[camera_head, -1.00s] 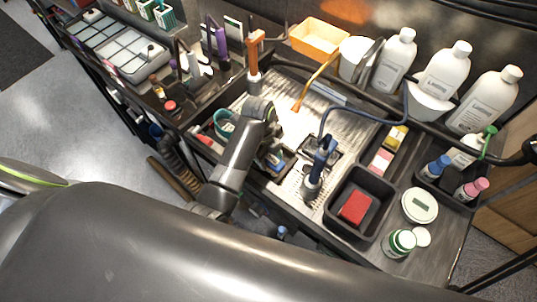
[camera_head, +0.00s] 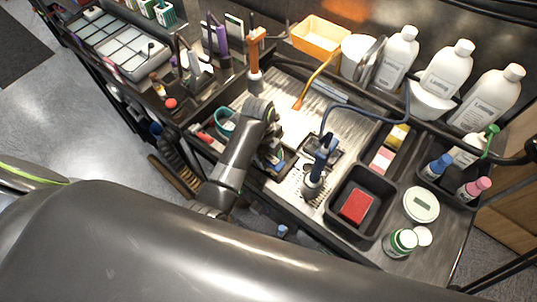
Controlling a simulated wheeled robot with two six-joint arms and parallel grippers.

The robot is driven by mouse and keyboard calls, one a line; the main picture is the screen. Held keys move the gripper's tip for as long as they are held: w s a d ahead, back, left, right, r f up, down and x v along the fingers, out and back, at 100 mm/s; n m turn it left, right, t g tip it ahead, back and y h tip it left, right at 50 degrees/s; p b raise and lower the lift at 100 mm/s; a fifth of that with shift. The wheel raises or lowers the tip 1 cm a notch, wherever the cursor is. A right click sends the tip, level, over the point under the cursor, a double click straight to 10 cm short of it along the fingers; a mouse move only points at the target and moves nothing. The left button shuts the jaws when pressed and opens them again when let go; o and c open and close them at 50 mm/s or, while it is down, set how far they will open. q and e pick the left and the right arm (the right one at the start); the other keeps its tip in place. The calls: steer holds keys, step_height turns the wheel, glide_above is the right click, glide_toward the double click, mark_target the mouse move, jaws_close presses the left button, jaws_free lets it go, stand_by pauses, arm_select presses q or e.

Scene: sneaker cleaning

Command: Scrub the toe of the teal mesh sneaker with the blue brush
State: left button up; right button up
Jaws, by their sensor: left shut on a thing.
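My left gripper (camera_head: 271,152) reaches over the metal work surface from the left and points down. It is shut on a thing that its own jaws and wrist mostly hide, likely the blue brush. A small blue patch (camera_head: 281,166) shows just below the jaws, beside a dark tray or pad. I cannot make out the teal mesh sneaker clearly; the gripper and arm cover much of that spot. A teal curved object (camera_head: 225,122) lies left of the wrist, and I cannot tell what it is. My right gripper is not in view.
A blue nozzle (camera_head: 322,158) with a blue hose stands upright right of the gripper. White bottles (camera_head: 443,72) line the back right. An orange tool (camera_head: 255,50) stands upright behind the wrist.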

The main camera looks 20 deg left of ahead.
arm_select(q)
steer(key=shift+a+f, duration=0.1)
steer(key=shift+f, duration=0.45)
steer(key=shift+w, duration=0.1)
